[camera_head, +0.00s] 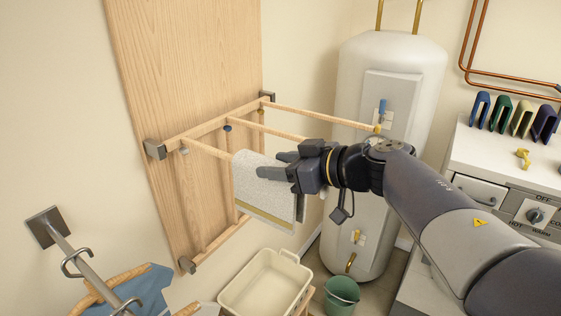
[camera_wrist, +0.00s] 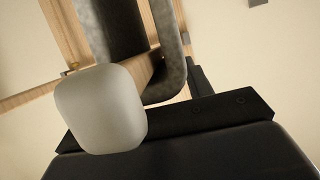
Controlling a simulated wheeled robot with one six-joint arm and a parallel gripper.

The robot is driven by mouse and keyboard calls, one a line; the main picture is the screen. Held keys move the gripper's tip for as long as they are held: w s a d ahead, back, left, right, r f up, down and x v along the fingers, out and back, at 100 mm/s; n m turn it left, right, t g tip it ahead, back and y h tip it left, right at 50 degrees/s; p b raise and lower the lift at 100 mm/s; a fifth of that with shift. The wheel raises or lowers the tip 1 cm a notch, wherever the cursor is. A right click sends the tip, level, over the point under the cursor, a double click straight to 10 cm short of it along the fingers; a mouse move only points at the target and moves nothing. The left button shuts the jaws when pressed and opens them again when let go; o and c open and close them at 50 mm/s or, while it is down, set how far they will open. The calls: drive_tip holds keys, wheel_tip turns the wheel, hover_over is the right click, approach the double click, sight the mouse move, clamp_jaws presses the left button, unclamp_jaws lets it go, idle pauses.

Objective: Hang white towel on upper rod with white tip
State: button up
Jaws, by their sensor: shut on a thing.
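The white towel (camera_head: 262,180), speckled with a coloured band near its lower edge, is draped over the front wooden rod (camera_head: 207,150) of the wall rack. In the wrist view the towel (camera_wrist: 172,45) is a grey-looking U-shaped fold around the rod. The rod's rounded white tip (camera_wrist: 100,110) is close to the camera, beyond the towel's end. My gripper (camera_head: 279,165) is shut on the towel at its upper outer side. In the head view my gripper and the towel hide the rod's outer end.
Behind it are a middle rod (camera_head: 265,130) with a blue mark at its base and a far rod (camera_head: 320,115) with a yellow tip. A cream basin (camera_head: 262,285) and a green bucket (camera_head: 341,297) stand below. A white tank (camera_head: 385,65) stands behind my arm.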

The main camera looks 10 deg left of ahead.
drive_tip(key=o, duration=1.6)
drive_tip(key=shift+c, duration=0.2)
drive_tip(key=v, duration=1)
drive_tip(key=shift+d, duration=0.4)
drive_tip(key=shift+a+r, duration=0.1)
drive_tip(key=shift+r, duration=0.05)
drive_tip(key=x, duration=1.1)
drive_tip(key=shift+s, duration=0.15)
drive_tip(key=shift+r, duration=0.6)
drive_tip(key=shift+f, duration=0.1)
